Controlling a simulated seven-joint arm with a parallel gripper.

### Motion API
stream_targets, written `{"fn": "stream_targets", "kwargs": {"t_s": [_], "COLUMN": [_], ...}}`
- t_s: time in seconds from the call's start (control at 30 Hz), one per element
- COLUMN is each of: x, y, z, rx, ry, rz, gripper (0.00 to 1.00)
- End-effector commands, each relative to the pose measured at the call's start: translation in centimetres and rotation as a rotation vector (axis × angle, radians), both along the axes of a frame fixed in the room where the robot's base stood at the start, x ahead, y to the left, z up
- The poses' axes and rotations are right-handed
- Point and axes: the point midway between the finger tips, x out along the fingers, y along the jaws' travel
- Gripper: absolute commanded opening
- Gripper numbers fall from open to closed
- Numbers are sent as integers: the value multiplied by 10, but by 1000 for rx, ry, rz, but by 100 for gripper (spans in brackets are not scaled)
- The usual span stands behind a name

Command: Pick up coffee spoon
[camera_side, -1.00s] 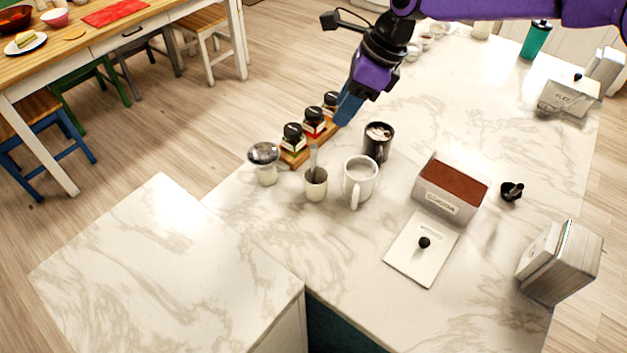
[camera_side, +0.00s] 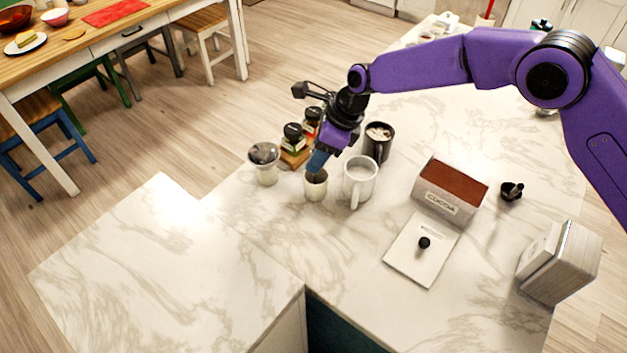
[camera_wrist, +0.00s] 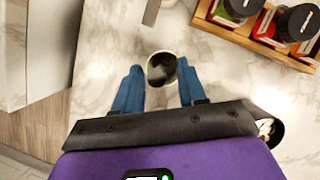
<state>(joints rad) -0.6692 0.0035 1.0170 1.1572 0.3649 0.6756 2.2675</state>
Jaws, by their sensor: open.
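A small pale cup (camera_side: 315,188) stands on the marble counter. My gripper (camera_side: 317,163) points down right above it, and its blue fingers cover the cup's far rim. In the wrist view the cup (camera_wrist: 161,68) lies between the two blue fingertips of my open gripper (camera_wrist: 160,76), with a gap on each side. A spoon-like handle stood in this cup in the earlier side view; my gripper hides it now. Dark and light shapes show inside the cup in the wrist view, but I cannot tell the spoon apart there.
A white mug (camera_side: 359,180) stands close right of the cup, with a dark mug (camera_side: 378,141) behind it. A metal-topped pot (camera_side: 264,164) is at left. The jar rack (camera_side: 295,157) is behind.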

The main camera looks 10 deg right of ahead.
Motion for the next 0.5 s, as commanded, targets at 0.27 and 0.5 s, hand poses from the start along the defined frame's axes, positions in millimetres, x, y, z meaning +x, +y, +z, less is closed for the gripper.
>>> {"fn": "stream_targets", "kwargs": {"t_s": [0.27, 0.5], "x": [2, 2], "y": [9, 9], "z": [-23, -24], "rx": [0, 0], "ry": [0, 0], "rz": [1, 1], "gripper": [41, 38]}}
